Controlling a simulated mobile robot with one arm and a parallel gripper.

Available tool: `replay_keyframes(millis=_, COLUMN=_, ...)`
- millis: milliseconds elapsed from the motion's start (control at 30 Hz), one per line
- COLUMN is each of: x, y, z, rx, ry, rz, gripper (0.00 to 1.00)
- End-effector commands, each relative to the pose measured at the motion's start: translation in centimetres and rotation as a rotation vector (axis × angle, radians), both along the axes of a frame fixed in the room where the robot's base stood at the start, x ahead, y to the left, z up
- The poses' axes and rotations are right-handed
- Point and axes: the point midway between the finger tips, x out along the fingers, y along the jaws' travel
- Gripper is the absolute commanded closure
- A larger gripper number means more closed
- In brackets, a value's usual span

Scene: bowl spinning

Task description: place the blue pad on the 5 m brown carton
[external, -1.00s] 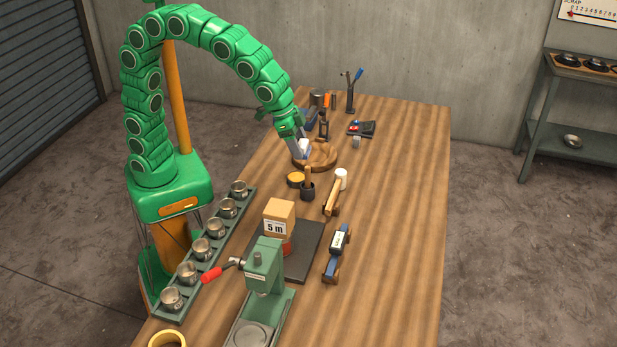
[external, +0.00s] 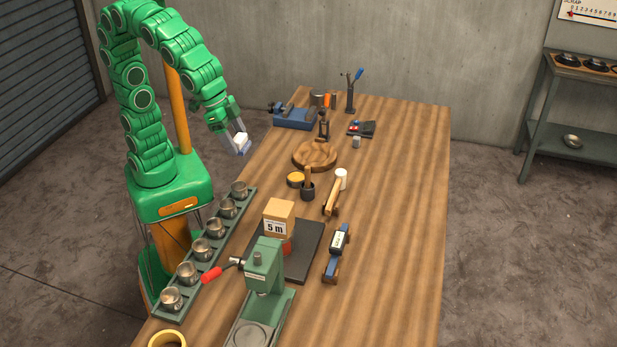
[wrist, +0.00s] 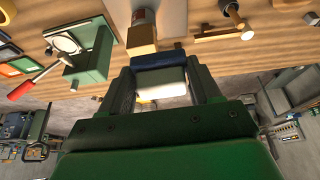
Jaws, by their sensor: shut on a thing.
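My gripper (external: 240,142) is shut on the blue pad (external: 245,149), which has a white block-like part on it. It is held in the air at the table's left edge, apart from the table. In the wrist view the blue pad (wrist: 160,59) and its white part (wrist: 160,84) sit between the two fingers. The brown carton (external: 279,210), labelled 5 m, stands upright over the dark plate (external: 306,250), with a red piece partly hidden at its lower right. My gripper is behind and left of it. The carton (wrist: 141,40) also shows in the wrist view beyond the pad.
A green press (external: 264,270) with a red-tipped lever stands in front of the carton. A rack of metal cups (external: 202,250) runs along the left edge. A round wooden stand (external: 315,155) is bare on top. A blue vise (external: 294,119) stands behind. The table's right side is clear.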

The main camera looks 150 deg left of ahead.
Motion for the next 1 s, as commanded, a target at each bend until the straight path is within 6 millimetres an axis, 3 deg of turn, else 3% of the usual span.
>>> replay_keyframes(millis=700, x=8.0, y=3.1, z=-3.9, rx=0.0, ry=0.0, rz=0.0, gripper=0.67)
replay_keyframes(millis=1000, x=10.8, y=4.3, z=-7.8, rx=0.0, ry=0.003, rz=0.0, gripper=0.67)
